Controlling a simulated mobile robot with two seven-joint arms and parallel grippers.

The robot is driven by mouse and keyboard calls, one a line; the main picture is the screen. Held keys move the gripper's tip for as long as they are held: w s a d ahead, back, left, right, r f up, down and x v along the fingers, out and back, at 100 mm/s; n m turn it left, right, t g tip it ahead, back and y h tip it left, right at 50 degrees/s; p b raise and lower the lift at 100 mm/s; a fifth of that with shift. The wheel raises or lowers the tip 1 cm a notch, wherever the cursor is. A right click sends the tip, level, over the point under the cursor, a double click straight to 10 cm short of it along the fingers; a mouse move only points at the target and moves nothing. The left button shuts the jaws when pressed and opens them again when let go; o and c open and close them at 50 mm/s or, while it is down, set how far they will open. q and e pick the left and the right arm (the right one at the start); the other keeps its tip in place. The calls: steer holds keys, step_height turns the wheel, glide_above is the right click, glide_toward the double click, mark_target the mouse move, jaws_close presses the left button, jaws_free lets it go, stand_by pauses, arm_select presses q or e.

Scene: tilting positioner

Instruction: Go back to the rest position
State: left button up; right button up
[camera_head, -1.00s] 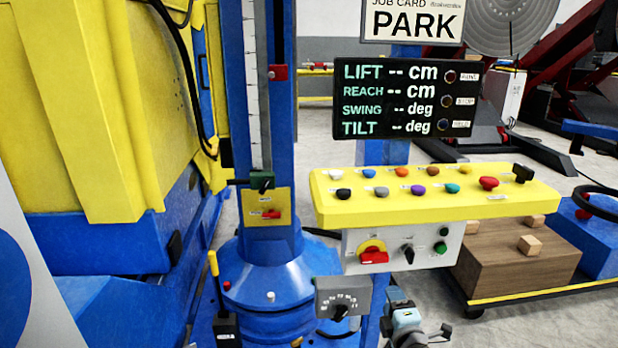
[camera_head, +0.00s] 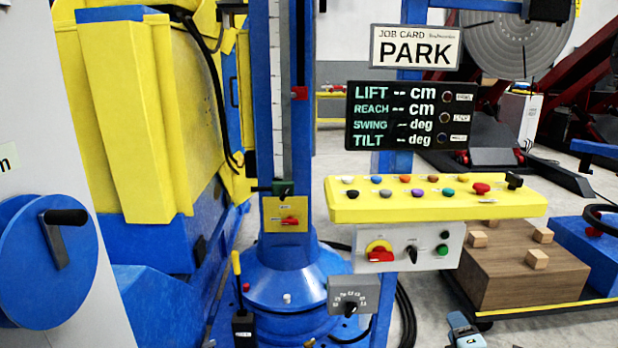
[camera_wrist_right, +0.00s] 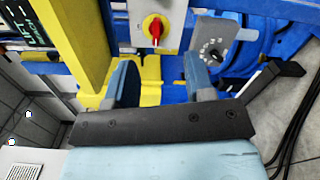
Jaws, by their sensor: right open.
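My right gripper (camera_head: 464,330) shows only as a small light-blue and dark piece at the bottom edge of the head view, below the control panel. In the right wrist view its two blue-grey fingers (camera_wrist_right: 160,78) stand apart with nothing between them. Beyond them are the red and yellow switch (camera_wrist_right: 155,28) and the grey dial box (camera_wrist_right: 216,45), both apart from the fingers as far as I can tell. The job card (camera_head: 416,47) reads PARK. The display (camera_head: 411,115) shows dashes for lift, reach, swing and tilt. My left gripper is not in view.
A yellow button panel (camera_head: 430,208) sits above a grey switch box (camera_head: 410,246). A blue column (camera_head: 282,100) stands left of it. A blue crank wheel (camera_head: 45,262) is at far left. A wooden block (camera_head: 520,275) lies on a cart at right. Black cables hang near the post.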

steer(key=d+r+n, duration=0.1)
steer(key=d, duration=0.4)
steer(key=s+a+f+m+g+y, duration=0.1)
steer(key=s+a+f+m+g, duration=0.3)
steer(key=s, duration=0.7)
steer(key=s+a+f+m+g+y, duration=0.1)
steer(key=s+a+f+m+y, duration=0.25)
steer(key=s, duration=0.75)
steer(key=s+a+f+m+g, duration=0.3)
steer(key=s+a+m, duration=0.25)
steer(key=s, duration=0.65)
steer(key=w+a+r+m+t, duration=0.2)
steer(key=a+r+m, duration=0.1)
steer(key=a+m, duration=0.4)
arm_select(q)
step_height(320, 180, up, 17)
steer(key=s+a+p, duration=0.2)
steer(key=p, duration=2.6)
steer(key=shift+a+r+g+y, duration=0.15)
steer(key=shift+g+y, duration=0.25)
arm_select(e)
step_height(320, 180, up, 17)
steer(key=s+n+g+h, duration=0.1)
steer(key=shift+s+d, duration=0.25)
